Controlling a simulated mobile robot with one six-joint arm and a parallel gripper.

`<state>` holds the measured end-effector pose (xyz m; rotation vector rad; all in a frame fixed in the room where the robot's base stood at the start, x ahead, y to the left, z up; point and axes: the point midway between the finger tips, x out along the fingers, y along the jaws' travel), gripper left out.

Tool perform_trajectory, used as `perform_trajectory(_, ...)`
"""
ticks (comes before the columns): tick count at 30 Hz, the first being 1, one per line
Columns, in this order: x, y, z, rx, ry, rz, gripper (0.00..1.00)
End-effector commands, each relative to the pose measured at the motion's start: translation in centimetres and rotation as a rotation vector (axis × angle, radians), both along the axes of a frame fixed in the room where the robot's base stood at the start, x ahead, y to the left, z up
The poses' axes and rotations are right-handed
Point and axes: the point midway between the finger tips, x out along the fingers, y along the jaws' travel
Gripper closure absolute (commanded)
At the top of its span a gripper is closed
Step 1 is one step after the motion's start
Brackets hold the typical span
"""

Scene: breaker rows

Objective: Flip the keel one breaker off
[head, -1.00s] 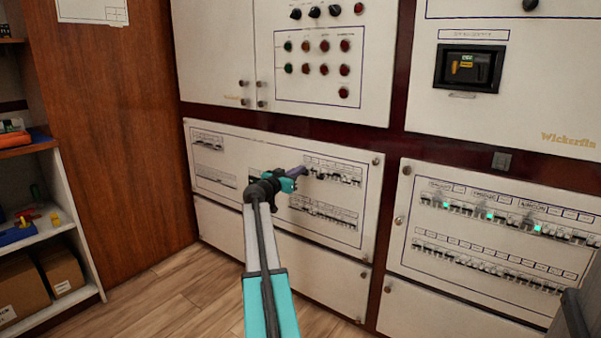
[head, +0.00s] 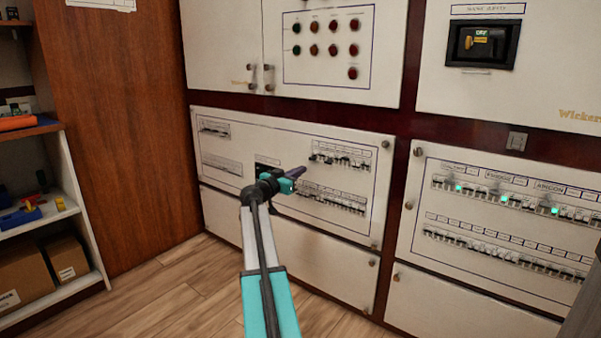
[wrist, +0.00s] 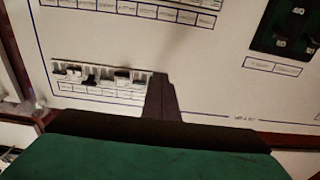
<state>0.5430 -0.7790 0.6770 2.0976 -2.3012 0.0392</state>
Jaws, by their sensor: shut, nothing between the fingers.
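My gripper (head: 297,173) is shut and empty, in front of the lower middle panel (head: 235,150). In the head view its tip appears just below and left of the upper right breaker row (head: 343,160). Another breaker row (head: 333,200) lies below it. In the wrist view the closed dark fingers (wrist: 161,84) overlap the right end of a short breaker row (wrist: 98,76). One lever there looks darker and lower than its neighbours. I cannot tell whether the fingers touch anything. The labels are too small to read, so I cannot tell which breaker is keel one.
A right-hand panel (head: 480,245) holds two more breaker rows, with green lights on the upper one. Shelves (head: 45,217) stand at the left. The wooden floor in front is clear.

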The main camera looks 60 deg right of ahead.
Motion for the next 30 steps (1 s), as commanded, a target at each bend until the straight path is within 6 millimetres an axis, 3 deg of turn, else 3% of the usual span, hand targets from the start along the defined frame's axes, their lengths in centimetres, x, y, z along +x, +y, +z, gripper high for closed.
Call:
perform_trajectory(12, 0.2, 1.9, -2.4, 0.0, 0.0, 0.001, 1.0)
perform_trajectory(30, 0.3, 2.2, -2.6, 0.0, 0.0, 0.003, 1.0)
